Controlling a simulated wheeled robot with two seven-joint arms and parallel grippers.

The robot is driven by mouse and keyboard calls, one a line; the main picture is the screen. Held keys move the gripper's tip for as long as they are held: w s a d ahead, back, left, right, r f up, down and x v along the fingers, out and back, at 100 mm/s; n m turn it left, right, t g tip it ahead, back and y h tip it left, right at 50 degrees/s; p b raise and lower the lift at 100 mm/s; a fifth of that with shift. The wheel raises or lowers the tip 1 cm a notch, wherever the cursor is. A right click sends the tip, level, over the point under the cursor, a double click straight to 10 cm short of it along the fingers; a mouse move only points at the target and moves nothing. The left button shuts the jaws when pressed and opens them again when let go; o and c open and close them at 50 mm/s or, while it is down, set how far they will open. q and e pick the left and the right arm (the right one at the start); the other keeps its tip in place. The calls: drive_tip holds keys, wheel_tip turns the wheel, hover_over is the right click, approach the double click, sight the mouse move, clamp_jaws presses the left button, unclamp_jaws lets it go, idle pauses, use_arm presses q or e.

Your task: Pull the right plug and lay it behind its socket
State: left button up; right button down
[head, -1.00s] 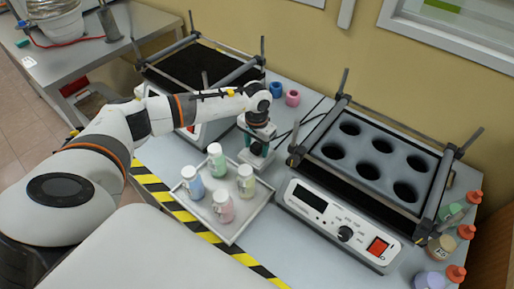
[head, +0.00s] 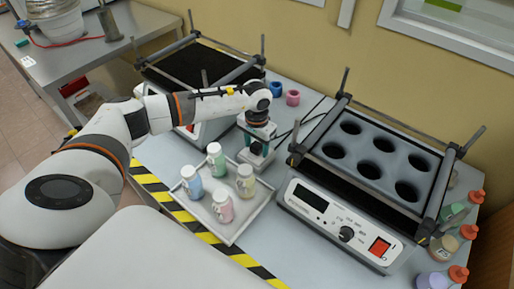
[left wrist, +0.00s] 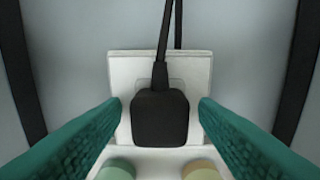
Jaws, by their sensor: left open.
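A black plug (left wrist: 160,118) sits in a white socket block (left wrist: 126,70) in the left wrist view, with its black cord (left wrist: 162,50) running up and away. My left gripper (left wrist: 160,104) is open, its green fingers on either side of the plug with gaps to it. In the head view my left gripper (head: 257,148) points down behind the tray, between the two devices, and hides most of the socket. I cannot tell whether a second plug is there. My right gripper is not in view.
A device with a holed block (head: 362,190) is to the right, another device (head: 170,75) behind left. Blue (head: 276,89) and pink (head: 293,98) rings lie behind the gripper. Bottles (head: 468,231) stand at far right.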

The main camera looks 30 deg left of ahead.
sight(257, 144)
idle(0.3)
use_arm(q)
clamp_jaws()
drive_tip(key=shift+r, duration=0.15)
drive_tip(key=shift+r+p, duration=1.35)
drive_tip(key=shift+r, duration=1.55)
